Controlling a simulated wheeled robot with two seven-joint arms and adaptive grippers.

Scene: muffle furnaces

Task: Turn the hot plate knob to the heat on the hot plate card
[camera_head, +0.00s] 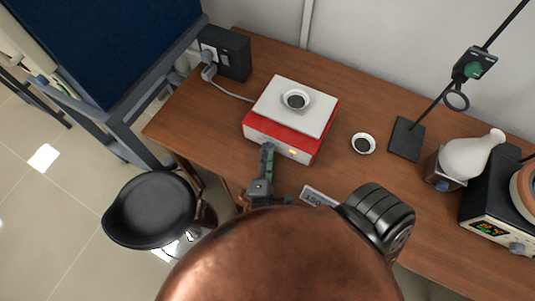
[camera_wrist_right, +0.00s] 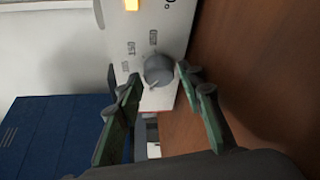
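The hot plate (camera_head: 290,116), red with a white top, stands on the wooden table. Its front panel shows in the right wrist view, with a grey round knob (camera_wrist_right: 158,70), printed numbers beside it, one looking like 150, and an orange light. The small hot plate card (camera_head: 318,197) lies near the table's front edge, partly hidden by my arm; it seems to read 150. My right gripper (camera_head: 267,150) is at the hot plate's front. In the wrist view its fingers (camera_wrist_right: 160,78) are apart, one on each side of the knob; contact is not clear. My left gripper is not in view.
A small dish (camera_head: 295,100) sits on the hot plate's top, and another dish (camera_head: 363,143) is to its right. A stand (camera_head: 406,138), a white flask (camera_head: 470,157) and a second device (camera_head: 490,231) are farther right. A black stool (camera_head: 150,208) is at left.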

